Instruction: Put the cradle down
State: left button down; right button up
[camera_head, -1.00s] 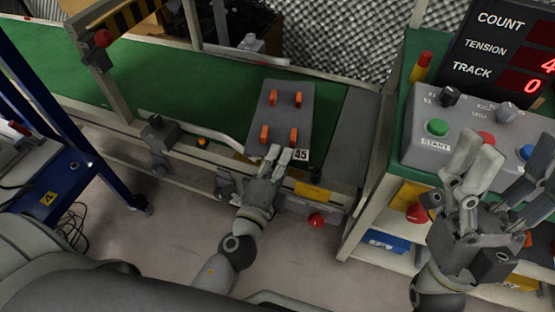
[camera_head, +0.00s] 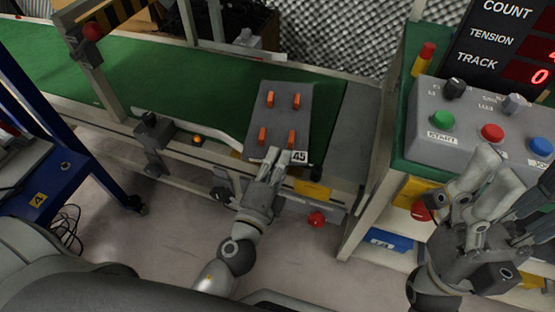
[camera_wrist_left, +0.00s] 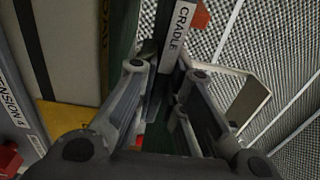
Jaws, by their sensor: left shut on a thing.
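My left gripper (camera_head: 277,156) is shut on the cradle's near edge. In the left wrist view, the cradle (camera_wrist_left: 181,30) shows edge-on with its "CRADLE" label, beyond the fingers of the left gripper (camera_wrist_left: 165,70). My right gripper (camera_head: 508,185) is open and empty in front of the control box.
The green belt (camera_head: 150,85) is clear left of the cradle. A striped gantry (camera_head: 110,18) stands over the belt at upper left. The grey control box (camera_head: 465,125) with coloured buttons is at right. A blue-framed cart (camera_head: 75,165) stands at left.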

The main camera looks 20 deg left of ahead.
pick_arm(q)
jog(key=c, duration=1.5)
grip_release()
